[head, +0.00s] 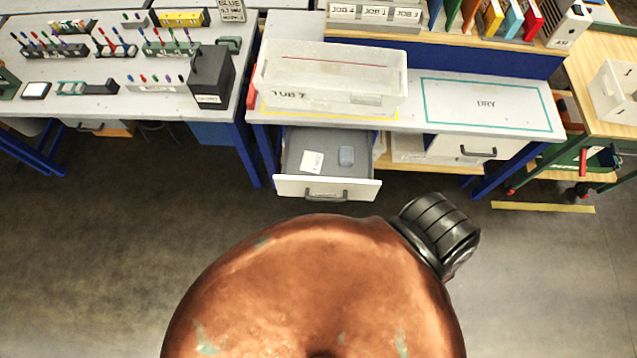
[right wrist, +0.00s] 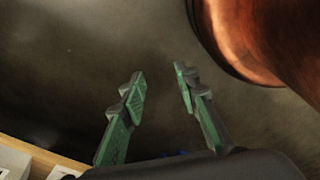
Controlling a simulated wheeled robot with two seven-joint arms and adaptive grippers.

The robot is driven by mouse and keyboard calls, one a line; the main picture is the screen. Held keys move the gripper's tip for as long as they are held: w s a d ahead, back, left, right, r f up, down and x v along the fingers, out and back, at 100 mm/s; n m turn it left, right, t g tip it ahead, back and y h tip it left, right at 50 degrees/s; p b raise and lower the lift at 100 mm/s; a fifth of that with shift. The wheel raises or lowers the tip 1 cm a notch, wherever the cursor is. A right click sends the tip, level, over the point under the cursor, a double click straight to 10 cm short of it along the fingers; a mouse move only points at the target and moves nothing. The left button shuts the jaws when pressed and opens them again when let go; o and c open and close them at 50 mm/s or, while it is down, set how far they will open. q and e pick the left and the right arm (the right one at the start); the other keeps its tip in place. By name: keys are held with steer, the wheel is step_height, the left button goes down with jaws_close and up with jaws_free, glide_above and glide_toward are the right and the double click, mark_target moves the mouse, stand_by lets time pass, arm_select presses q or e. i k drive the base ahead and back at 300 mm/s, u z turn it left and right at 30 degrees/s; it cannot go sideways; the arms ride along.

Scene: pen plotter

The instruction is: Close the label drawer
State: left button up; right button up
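The label drawer (head: 325,188) stands pulled out below the workbench in the head view. It has a white front with a dark handle (head: 326,195) and a grey inside. A white label card (head: 312,161) and a small blue-grey item (head: 346,156) lie in it. My right gripper (right wrist: 160,88) shows in the right wrist view with its two green fingers apart and nothing between them. My left gripper is in neither view.
A clear tub (head: 330,75) sits on the bench (head: 420,118) above the drawer. A second, closed drawer (head: 478,152) is to the right. Blue bench legs (head: 252,150) flank the open drawer. My copper-coloured body fills the lower middle. The floor (head: 100,230) in front is clear.

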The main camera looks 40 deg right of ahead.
mark_target(333, 182)
steer(key=k, duration=0.95)
steer(key=z, duration=0.95)
steer(key=i, duration=0.5)
steer(key=u, duration=0.05)
